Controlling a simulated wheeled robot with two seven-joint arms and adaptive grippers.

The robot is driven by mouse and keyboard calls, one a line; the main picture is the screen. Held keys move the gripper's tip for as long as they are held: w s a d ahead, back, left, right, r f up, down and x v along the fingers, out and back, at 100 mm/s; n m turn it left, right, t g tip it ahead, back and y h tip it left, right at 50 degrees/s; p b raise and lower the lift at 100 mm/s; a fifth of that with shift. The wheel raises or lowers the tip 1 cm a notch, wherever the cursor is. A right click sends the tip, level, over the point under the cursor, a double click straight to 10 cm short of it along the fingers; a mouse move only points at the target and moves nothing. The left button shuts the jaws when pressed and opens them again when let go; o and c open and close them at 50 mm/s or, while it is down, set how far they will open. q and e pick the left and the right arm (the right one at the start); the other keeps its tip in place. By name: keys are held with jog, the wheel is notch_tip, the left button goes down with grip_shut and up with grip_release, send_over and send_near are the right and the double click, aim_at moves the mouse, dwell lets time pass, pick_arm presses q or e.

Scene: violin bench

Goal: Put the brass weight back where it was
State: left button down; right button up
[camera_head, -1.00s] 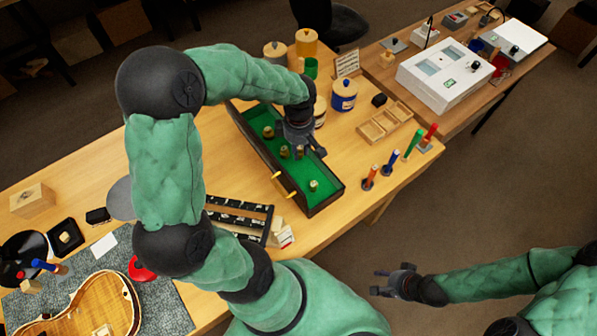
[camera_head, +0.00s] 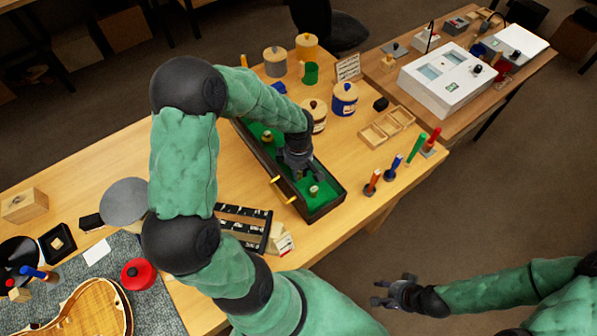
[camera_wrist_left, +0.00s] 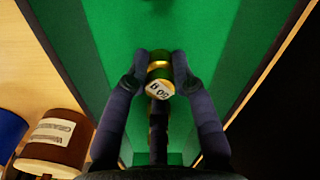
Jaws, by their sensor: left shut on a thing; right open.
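My left gripper (camera_head: 298,168) reaches down into the long green-lined tray (camera_head: 332,205) on the bench. In the left wrist view its fingers (camera_wrist_left: 160,68) are shut on a small brass weight (camera_wrist_left: 158,73), which has a white marked label facing the camera. The head view hides this weight behind the gripper. I cannot tell whether it touches the tray floor. Another brass weight (camera_head: 314,191) stands in the tray's near end, and one more (camera_head: 267,137) stands towards the far end. My right gripper (camera_head: 393,292) is open and empty, off the bench over the floor.
Lidded jars (camera_head: 344,98) and a green cup (camera_head: 311,73) stand behind the tray. A divided wooden box (camera_head: 386,126) and coloured-handled tools (camera_head: 390,168) are to its right. A dark slotted case (camera_head: 243,226) lies left of it. A violin body (camera_head: 95,310) lies front left.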

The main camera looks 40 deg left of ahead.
pick_arm(q)
jog(key=shift+f, duration=0.1)
jog(key=c, duration=1)
grip_release()
jog(key=shift+c, duration=0.2)
jog(key=shift+r, duration=0.3)
notch_tip(320, 180, up, 12)
jog(key=p, duration=0.3)
